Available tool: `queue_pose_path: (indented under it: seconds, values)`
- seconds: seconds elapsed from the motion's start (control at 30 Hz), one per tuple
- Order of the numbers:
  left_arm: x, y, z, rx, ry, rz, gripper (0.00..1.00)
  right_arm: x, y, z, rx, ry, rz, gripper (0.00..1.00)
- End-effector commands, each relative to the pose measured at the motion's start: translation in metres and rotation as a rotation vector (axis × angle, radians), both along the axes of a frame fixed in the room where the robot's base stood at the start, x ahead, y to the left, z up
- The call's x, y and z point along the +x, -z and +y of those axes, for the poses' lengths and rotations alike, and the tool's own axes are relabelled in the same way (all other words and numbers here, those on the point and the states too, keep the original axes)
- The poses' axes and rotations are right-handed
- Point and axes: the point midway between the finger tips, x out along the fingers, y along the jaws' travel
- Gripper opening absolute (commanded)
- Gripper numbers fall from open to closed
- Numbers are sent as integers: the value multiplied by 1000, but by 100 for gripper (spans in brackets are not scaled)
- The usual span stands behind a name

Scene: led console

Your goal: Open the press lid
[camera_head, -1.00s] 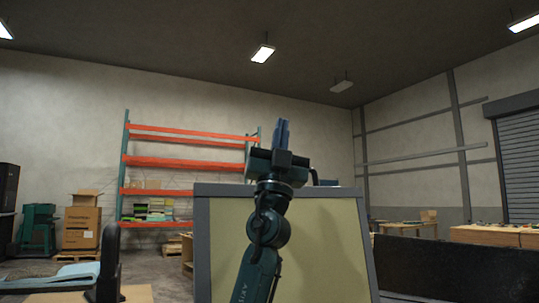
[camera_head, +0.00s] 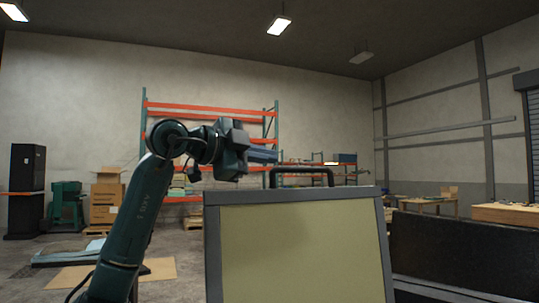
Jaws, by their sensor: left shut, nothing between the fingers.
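The press lid (camera_head: 297,250) is a raised panel with a grey frame and a yellowish face, standing in front of me at the lower middle. A dark handle (camera_head: 301,172) arches up from its top edge. My left gripper (camera_head: 270,155) is shut and empty, with its fingers pointing right. In the picture it sits just above and left of the handle; I see a gap and no grip on it. What lies behind the lid is hidden. My right gripper is out of view.
A dark panel (camera_head: 455,255) stands right of the lid. Orange shelving (camera_head: 205,108), cardboard boxes (camera_head: 107,197) and a wooden table (camera_head: 505,214) are farther back.

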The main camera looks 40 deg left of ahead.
Motion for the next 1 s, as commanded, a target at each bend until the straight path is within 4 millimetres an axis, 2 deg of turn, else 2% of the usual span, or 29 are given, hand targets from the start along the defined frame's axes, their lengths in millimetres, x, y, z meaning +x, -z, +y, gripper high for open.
queue_pose_path:
  seconds: [0.2,0.37,0.4,0.5,0.63,1.0]
  values:
    - [47,2,-9,-2,6,2,0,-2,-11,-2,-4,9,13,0]
    - [79,5,-15,0,5,1,0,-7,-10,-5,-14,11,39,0]
    - [83,9,-10,-2,1,3,0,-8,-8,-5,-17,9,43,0]
    - [87,17,5,-1,-1,1,0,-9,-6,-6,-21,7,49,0]
    - [91,22,15,0,2,0,0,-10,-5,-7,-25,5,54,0]
    - [93,25,20,1,3,-2,0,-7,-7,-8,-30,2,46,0]
